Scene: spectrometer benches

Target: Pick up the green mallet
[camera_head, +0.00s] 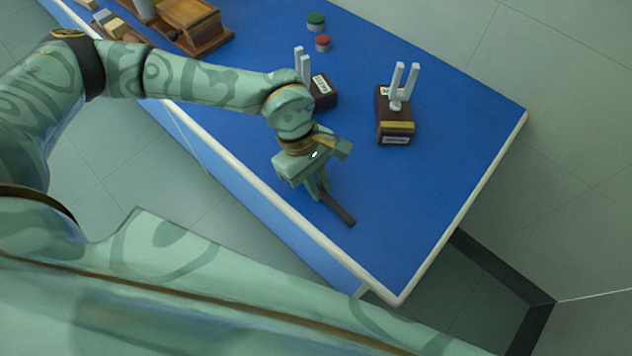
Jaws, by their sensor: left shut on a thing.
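My left gripper (319,191) is low over the front part of the blue bench, fingers pointing down. It is shut on a dark, straight bar (339,210) that sticks out to the lower right and looks like a handle. I cannot make out a green mallet head on it; that part may be hidden behind my green gripper. I cannot tell whether the bar touches the bench top. My right gripper is not in view.
On the blue bench (440,170) stand two dark boxes with pale forks, one behind my gripper (323,92) and one to its right (395,115). A green round piece (316,20) and a red one (322,43) lie farther back. Wooden apparatus (195,27) stands back left.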

